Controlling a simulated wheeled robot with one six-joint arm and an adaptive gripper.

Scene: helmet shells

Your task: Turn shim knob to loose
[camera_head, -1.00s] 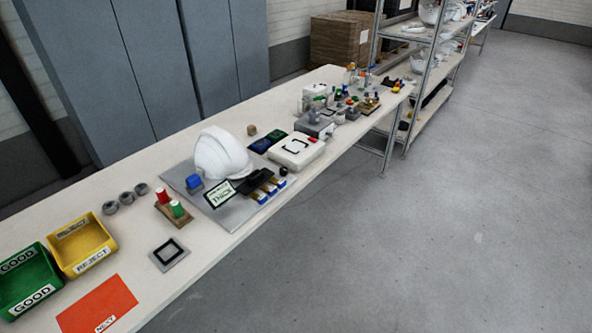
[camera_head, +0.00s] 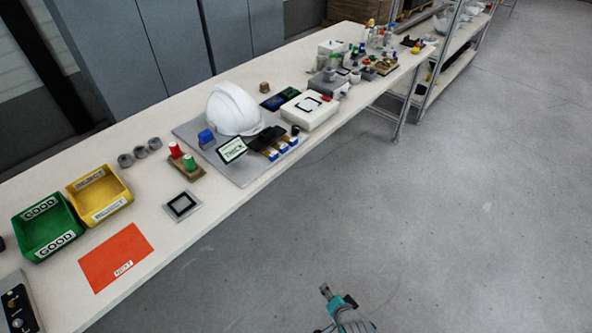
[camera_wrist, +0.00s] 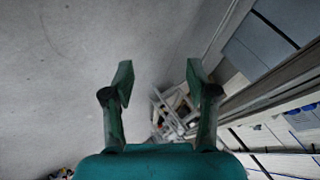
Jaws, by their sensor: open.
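The shim knob cannot be told for sure. A dark panel with several small knobs (camera_head: 17,305) lies on the table at the lower left edge in the head view, partly cut off by the frame. A white helmet shell (camera_head: 234,108) sits on a grey plate (camera_head: 246,172), beside a small sign reading THICK (camera_head: 232,150). My gripper (camera_head: 325,290) is at the bottom of the head view, over the floor and away from the table. In the wrist view its two green fingers (camera_wrist: 158,85) are spread apart with nothing between them.
On the long table (camera_head: 190,233) are a green GOOD bin (camera_head: 62,240), a yellow REJECT bin (camera_head: 106,211), an orange NEXT mat (camera_head: 112,258), and red and green knobs on a wooden block (camera_head: 196,175). A metal shelf (camera_head: 438,72) stands beyond. The floor in front is clear.

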